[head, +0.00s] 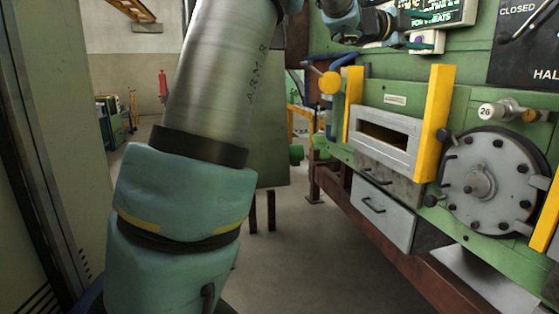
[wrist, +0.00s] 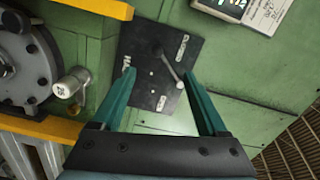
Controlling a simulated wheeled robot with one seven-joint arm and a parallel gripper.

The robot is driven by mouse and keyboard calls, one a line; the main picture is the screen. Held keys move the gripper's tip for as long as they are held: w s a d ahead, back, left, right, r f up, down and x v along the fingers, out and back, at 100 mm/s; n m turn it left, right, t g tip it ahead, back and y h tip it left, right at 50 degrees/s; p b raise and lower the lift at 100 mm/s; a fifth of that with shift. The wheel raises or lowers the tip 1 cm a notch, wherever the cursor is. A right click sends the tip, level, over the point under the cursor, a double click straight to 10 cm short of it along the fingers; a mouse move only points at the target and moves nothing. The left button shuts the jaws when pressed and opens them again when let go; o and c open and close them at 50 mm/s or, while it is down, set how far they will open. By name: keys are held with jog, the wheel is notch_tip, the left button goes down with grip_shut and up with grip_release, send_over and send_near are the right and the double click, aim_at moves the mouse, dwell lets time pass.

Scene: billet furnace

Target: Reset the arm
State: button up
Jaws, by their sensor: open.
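My gripper (wrist: 159,78) is open and empty in the wrist view, its two teal fingers spread apart. Behind them is a black plate (wrist: 140,45) with a small grey lever (wrist: 172,68) and white labels. In the head view my arm rises through the left half and bends over at the top. My gripper (head: 445,30) shows there at the top right, in front of the green furnace panel. The black plate (head: 530,50), marked CLOSED, is to its right. I cannot tell the exact distance from fingers to plate.
The green furnace carries a slotted grey box (head: 385,138) between yellow bars (head: 433,120), a round bolted door (head: 485,185) and a knob marked 26 (head: 489,111). A grey drawer (head: 378,205) is below. Bare floor (head: 300,250) lies between furnace and the left cabinet (head: 45,110).

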jog(key=w+a+f+n+t+y, duration=0.45)
jog(key=a+f+n, duration=0.35)
jog(key=a, duration=0.2)
jog(key=w+a+f+n+t+y, duration=0.3)
jog(key=w+a+f+n+y, duration=0.15)
jog(key=a+f+n, duration=0.5)
jog(key=s+a+f+n+g+y, duration=0.2)
jog(key=s+a+f+y, duration=0.15)
jog(key=a+f, duration=0.4)
jog(key=s+a+f+n+g+y, duration=0.4)
jog(key=s+a+f+n, duration=0.1)
jog(key=s+a+f, duration=0.55)
jog(key=s+a+f+n+g, duration=0.2)
jog(key=s+f, duration=0.1)
jog(key=s, duration=0.5)
jog(key=s+a+f+n+g, duration=0.2)
jog(key=s+f+g, duration=0.1)
jog(key=s, duration=0.5)
jog(key=shift+s+a+f, duration=0.2)
jog(key=shift+a+f, duration=0.05)
jog(key=shift+f, duration=0.55)
jog(key=shift+g+y, duration=0.25)
